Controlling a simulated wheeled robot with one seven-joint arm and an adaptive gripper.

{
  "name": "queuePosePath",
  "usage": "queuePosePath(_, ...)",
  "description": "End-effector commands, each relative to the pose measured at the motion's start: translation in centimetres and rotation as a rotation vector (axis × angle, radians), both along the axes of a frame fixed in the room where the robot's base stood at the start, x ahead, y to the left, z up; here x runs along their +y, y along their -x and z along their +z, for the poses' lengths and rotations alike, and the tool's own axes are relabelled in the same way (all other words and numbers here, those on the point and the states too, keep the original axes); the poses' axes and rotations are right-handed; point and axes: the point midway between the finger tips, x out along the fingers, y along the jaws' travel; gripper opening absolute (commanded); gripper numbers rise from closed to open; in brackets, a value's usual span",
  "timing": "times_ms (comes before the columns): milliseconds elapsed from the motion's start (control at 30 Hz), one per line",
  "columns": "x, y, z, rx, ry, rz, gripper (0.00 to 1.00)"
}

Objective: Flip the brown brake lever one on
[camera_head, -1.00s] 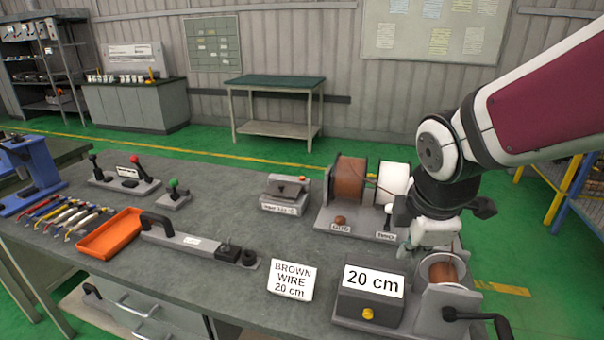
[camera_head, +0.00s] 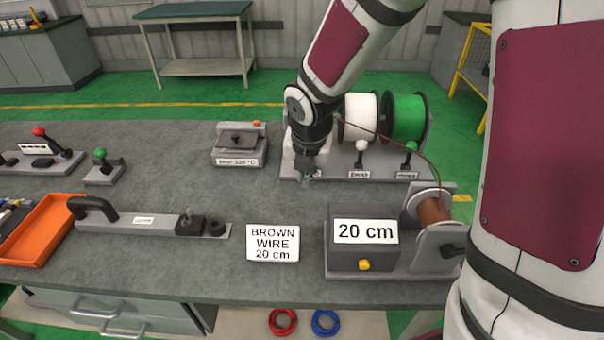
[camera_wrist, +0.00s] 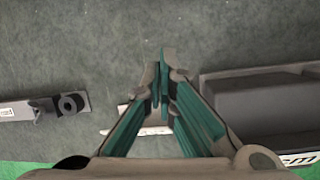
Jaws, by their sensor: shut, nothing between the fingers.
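My gripper (camera_head: 306,175) points down at the left end of the spool rack (camera_head: 345,176) in the head view. In the wrist view its fingers (camera_wrist: 164,62) are together, with nothing seen between them. The brown brake lever and brown spool are hidden behind my arm and gripper, so I cannot tell the lever's position or whether I touch it. A white-knobbed lever (camera_head: 361,148) and a green-knobbed lever (camera_head: 410,149) stand to the right, in front of the white spool (camera_head: 358,115) and green spool (camera_head: 404,117).
The "20 cm" box (camera_head: 364,262) and winder with its brown reel (camera_head: 433,211) stand at the front right. A "BROWN WIRE 20 cm" card (camera_head: 272,243) is left of the box. A small grey device (camera_head: 238,148) stands left of my gripper. Bare bench lies between.

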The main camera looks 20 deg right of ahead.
Motion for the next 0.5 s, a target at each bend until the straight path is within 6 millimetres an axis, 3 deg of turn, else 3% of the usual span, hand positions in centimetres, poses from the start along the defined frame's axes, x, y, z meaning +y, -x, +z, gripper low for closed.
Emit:
queuePosePath(267, 0.0, -0.5, -1.3, 0.002, -0.001, -0.001, 0.00)
queuePosePath(500, -0.2, -1.9, -5.5, 0.005, 0.001, 0.000, 0.00)
